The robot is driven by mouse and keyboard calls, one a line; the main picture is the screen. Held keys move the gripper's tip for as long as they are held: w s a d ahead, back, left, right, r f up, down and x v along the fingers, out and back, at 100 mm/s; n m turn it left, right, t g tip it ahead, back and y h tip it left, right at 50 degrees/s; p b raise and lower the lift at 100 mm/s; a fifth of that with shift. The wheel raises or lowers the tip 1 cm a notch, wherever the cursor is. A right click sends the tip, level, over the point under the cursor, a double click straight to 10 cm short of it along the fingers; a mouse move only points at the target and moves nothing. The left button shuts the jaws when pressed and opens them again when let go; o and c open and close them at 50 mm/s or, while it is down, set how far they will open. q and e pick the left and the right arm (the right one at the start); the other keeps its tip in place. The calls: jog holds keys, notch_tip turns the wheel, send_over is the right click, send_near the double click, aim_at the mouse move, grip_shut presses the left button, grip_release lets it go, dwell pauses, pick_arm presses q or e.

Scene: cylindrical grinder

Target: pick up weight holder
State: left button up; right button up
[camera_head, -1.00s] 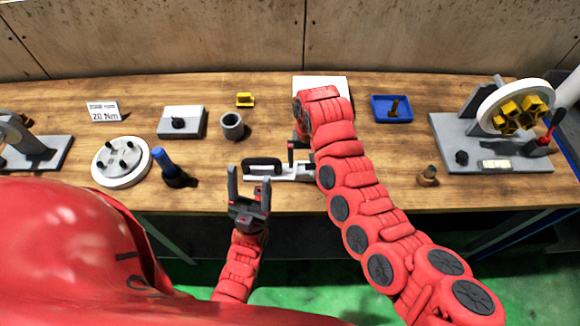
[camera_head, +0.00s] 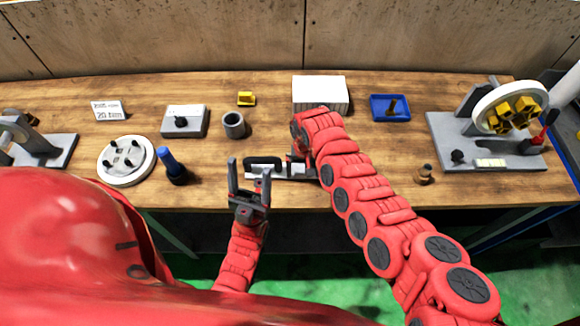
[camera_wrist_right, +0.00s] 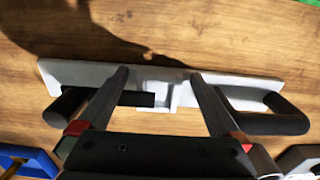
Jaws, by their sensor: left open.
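The weight holder, a light grey bar with black handles (camera_head: 287,172), lies near the front edge of the bench. In the right wrist view its grey plate (camera_wrist_right: 80,73) spans the picture, with a black handle at each end. My right gripper (camera_wrist_right: 160,76) is open over the middle of the bar, with a finger on either side of its central raised piece; whether the fingers touch it I cannot tell. In the head view my right arm partly hides this gripper and the bar's right end. My left gripper (camera_head: 248,178) is open and empty, in front of the bar's left end.
A grey cup (camera_head: 233,125), a white box (camera_head: 321,95) and a blue tray (camera_head: 390,113) stand behind. A wheel fixture (camera_head: 487,160) stands at the right.

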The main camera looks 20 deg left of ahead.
grip_shut()
dwell(0.3)
jog(key=shift+r, duration=0.1)
